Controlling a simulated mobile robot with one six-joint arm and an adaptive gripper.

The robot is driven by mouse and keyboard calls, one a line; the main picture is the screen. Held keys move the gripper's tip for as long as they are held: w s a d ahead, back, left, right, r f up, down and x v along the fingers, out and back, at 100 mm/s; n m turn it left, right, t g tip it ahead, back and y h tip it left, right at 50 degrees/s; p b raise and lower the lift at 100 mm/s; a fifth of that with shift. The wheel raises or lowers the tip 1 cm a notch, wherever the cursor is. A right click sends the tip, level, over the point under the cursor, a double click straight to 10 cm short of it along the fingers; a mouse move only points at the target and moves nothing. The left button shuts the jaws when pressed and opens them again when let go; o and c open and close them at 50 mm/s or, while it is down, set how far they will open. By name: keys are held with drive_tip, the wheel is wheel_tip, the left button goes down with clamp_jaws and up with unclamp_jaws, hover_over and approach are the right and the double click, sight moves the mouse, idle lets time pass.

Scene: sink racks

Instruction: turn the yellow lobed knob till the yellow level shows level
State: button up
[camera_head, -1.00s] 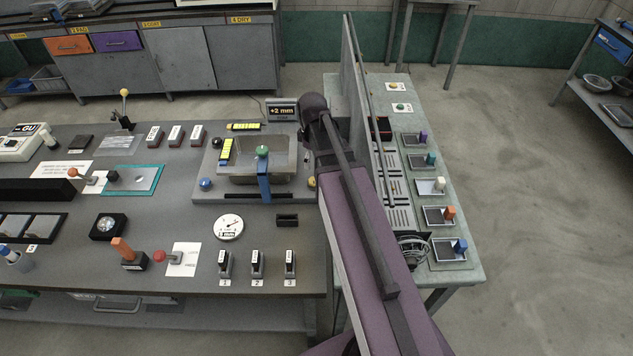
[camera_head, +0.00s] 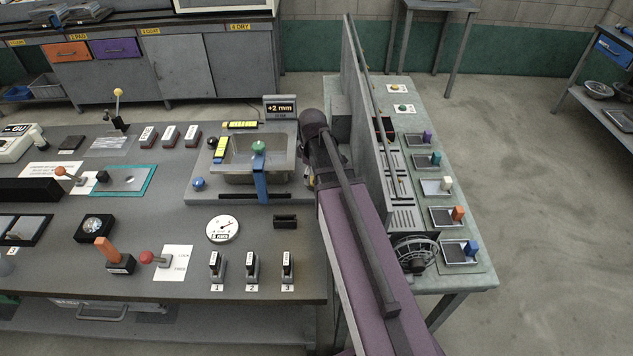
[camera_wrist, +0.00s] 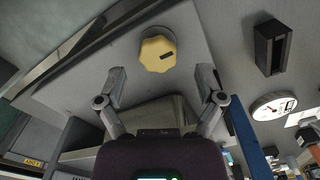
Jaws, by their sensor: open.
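The yellow lobed knob (camera_wrist: 158,53), with a dark mark on its face, sits on a grey plate in the wrist view. My gripper (camera_wrist: 161,77) is open and empty, its two fingers apart just below the knob in that picture, not on it. In the head view my arm's end hides the knob at the right of the sink fixture (camera_head: 194,194). Two yellow levels lie on the fixture, one along the back (camera_head: 239,124) and one along the left side (camera_head: 220,150). Their bubbles are too small to read.
A display (camera_head: 280,108) reads +2 mm behind the basin. A blue knob (camera_head: 199,183) and a black knob (camera_head: 212,142) sit on the fixture's left. A tall grey panel (camera_head: 352,110) rises right of my arm.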

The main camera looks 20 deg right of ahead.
drive_tip(key=shift+f+b, duration=0.75)
drive_tip(key=shift+f, duration=0.25)
drive_tip(key=c, duration=1.1)
drive_tip(key=shift+d, duration=0.35)
drive_tip(key=shift+s+a+r, duration=0.1)
drive_tip(key=shift+a, duration=0.1)
drive_tip(key=shift+c, duration=0.2)
drive_tip(key=shift+a, duration=0.2)
